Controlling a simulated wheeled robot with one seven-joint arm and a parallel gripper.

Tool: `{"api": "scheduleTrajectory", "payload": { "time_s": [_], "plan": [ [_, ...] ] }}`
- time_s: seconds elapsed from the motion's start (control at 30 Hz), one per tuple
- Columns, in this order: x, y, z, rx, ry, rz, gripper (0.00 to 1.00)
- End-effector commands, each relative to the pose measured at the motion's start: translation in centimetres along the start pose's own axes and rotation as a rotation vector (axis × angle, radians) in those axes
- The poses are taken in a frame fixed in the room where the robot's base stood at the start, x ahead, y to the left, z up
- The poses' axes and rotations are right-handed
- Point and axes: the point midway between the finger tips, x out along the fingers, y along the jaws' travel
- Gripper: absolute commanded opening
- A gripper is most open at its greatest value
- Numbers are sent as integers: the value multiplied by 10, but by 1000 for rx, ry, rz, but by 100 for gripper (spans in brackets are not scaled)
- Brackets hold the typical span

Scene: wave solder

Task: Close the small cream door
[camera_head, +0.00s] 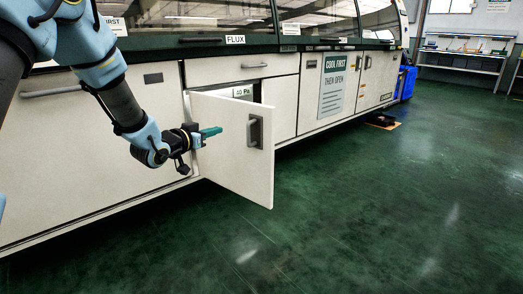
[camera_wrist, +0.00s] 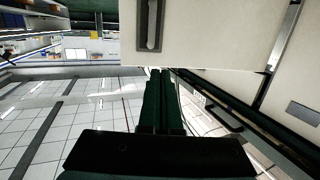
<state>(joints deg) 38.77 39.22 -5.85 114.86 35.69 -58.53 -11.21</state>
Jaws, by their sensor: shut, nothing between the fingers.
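The small cream door (camera_head: 230,165) stands open, swung out from the front of the long cream cabinet, with its grey handle (camera_head: 255,131) near its free edge. The door fills the top of the wrist view (camera_wrist: 215,35), where its handle (camera_wrist: 151,25) also shows. My gripper (camera_head: 219,131) is shut and empty, in front of the door's handle side and left of the handle. Its dark green fingers also show closed together in the wrist view (camera_wrist: 160,73), pointing toward the door's edge. I cannot tell whether they touch the door.
The long cabinet (camera_head: 110,130) runs along the left, with a sign panel (camera_head: 336,95) right of the opening. A blue bin (camera_head: 405,83) and workbench (camera_head: 463,55) stand farther back. A dark item (camera_head: 381,121) lies by the cabinet base. The green floor (camera_head: 380,210) is otherwise clear.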

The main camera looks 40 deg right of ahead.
Motion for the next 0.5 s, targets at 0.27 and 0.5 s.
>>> {"api": "scheduleTrajectory", "payload": {
  "time_s": [0.27, 0.5],
  "plan": [
    [33, 53, 20, 0, 132, 146, 0],
    [63, 59, 16, 0, 137, 151, 0]
  ]
}}
